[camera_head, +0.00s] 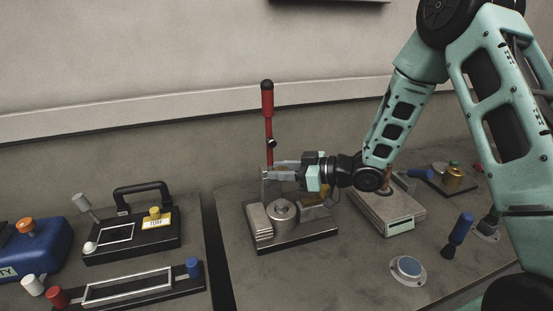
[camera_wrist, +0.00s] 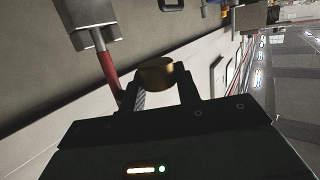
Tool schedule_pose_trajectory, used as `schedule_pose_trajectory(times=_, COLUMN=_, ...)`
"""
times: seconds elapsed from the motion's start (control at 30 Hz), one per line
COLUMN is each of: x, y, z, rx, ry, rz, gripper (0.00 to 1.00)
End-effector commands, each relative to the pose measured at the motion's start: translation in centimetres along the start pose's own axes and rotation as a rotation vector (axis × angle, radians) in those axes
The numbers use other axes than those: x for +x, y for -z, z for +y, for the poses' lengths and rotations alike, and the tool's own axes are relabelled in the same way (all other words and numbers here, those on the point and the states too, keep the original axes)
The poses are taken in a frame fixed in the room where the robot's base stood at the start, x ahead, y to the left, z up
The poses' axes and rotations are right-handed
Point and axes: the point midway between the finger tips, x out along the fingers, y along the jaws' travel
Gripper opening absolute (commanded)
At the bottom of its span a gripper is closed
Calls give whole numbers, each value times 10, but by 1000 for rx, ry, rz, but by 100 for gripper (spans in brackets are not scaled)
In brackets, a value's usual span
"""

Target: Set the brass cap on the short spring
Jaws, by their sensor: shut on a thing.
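My gripper (camera_head: 277,172) reaches in from the right, over a press fixture with a red-gripped lever (camera_head: 268,115). In the wrist view, my gripper (camera_wrist: 157,80) is shut on the brass cap (camera_wrist: 157,71), a short round cylinder held between the fingertips. In the head view the fingers largely hide the cap. Below the fingers, on the fixture's dark base (camera_head: 297,242), are a round grey metal piece (camera_head: 284,211) and stepped grey blocks (camera_head: 258,222). The cap is held above this base. I cannot make out the short spring for certain in either view.
A scale-like box (camera_head: 400,226) stands right of the fixture, with a blue-topped round button (camera_head: 409,267) in front. A brass weight (camera_head: 453,178) stands farther right. A black-handled device (camera_head: 130,240) and a blue case (camera_head: 38,252) are left. Bare counter lies before the fixture.

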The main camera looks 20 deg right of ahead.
Motion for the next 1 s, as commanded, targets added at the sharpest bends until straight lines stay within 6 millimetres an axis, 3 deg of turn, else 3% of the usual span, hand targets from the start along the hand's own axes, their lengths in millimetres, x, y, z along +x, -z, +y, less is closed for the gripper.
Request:
schedule_pose_trajectory(times=0.43, x=-2, y=0, z=0, rx=-4, ry=15, rz=0, gripper=10)
schedule_pose_trajectory(times=1.0, x=10, y=-55, z=0, rx=-3, ry=16, rz=0, gripper=10)
